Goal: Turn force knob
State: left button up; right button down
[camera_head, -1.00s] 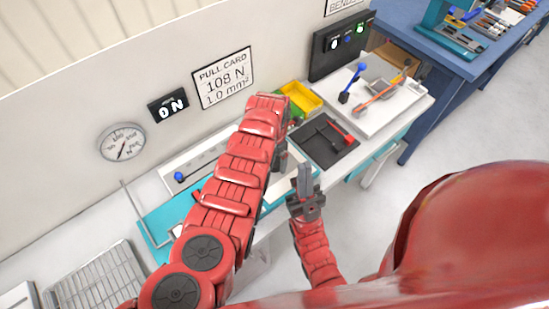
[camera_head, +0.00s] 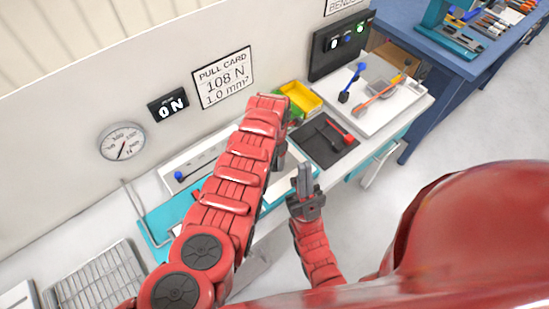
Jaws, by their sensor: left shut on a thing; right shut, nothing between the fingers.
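My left arm reaches in from the lower left across the bench. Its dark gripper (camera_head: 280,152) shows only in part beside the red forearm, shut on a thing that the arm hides. I cannot make out the force knob. My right gripper (camera_head: 305,182) points up near the bench's front edge, shut with nothing between its fingers. The pull card (camera_head: 223,77) reads 108 N, 1.0 mm².
A yellow bin (camera_head: 302,95) and a dark tray (camera_head: 318,150) with a red-handled tool lie right of my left arm. A white board (camera_head: 385,112) with blue and orange levers is further right. A wire rack (camera_head: 97,283) is at lower left.

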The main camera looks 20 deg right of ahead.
pick_arm(q)
jog(key=m, duration=0.3)
jog(key=shift+w+b, duration=0.1)
jog(key=shift+b, duration=0.3)
jog(key=m+b, duration=0.1)
jog(key=m, duration=0.1)
jog(key=shift+f+m+b, duration=0.2)
jog(key=shift+m+b, duration=0.15)
jog(key=shift+m, duration=0.05)
jog(key=m+b, duration=0.9)
jog(key=m, duration=0.1)
jog(key=shift+r+m, duration=0.15)
jog(key=shift+m, duration=0.15)
jog(key=shift+r+m+b, duration=0.1)
jog(key=shift+m+b, duration=0.4)
jog(key=shift+m, duration=1.1)
